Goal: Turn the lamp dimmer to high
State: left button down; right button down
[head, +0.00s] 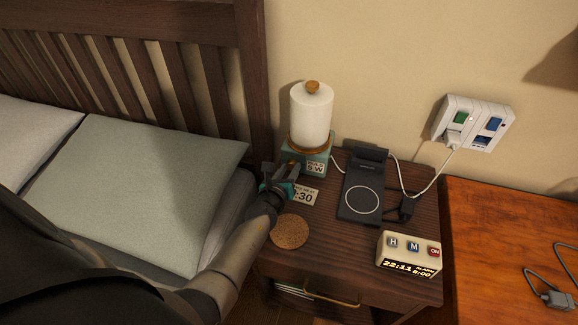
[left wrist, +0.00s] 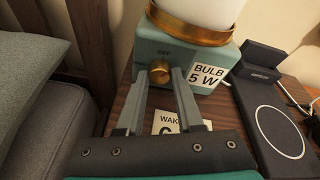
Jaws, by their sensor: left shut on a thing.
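The lamp (head: 311,118) has a white cylindrical shade with a wooden cap and a teal base (head: 319,154) at the back left of the nightstand. In the left wrist view, a brass dimmer knob (left wrist: 159,72) sits on the front of the teal base (left wrist: 205,57), with the word OFF above it and a "BULB 5 W" label to its right. My left gripper (head: 284,172) is at the base's front. In the left wrist view my left gripper (left wrist: 160,76) has its fingertips on either side of the knob, shut on it. My right gripper is out of view.
The nightstand (head: 340,238) also holds a black charger stand (head: 362,190), an alarm clock (head: 408,254), a cork coaster (head: 290,231) and a paper card (head: 306,195). A cable runs to the wall outlet (head: 473,123). The bed pillow (head: 135,190) is at left.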

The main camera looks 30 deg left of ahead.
pick_arm(q)
jog(key=shift+s+f+m+p, duration=0.1)
jog(key=shift+m+p, duration=0.4)
jog(key=shift+m, duration=0.1)
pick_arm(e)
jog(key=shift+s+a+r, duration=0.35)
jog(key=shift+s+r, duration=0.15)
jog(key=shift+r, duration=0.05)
pick_arm(q)
jog(key=c, duration=0.8)
grip_release()
jog(key=shift+o, duration=1.2)
jog(key=shift+y, duration=0.3)
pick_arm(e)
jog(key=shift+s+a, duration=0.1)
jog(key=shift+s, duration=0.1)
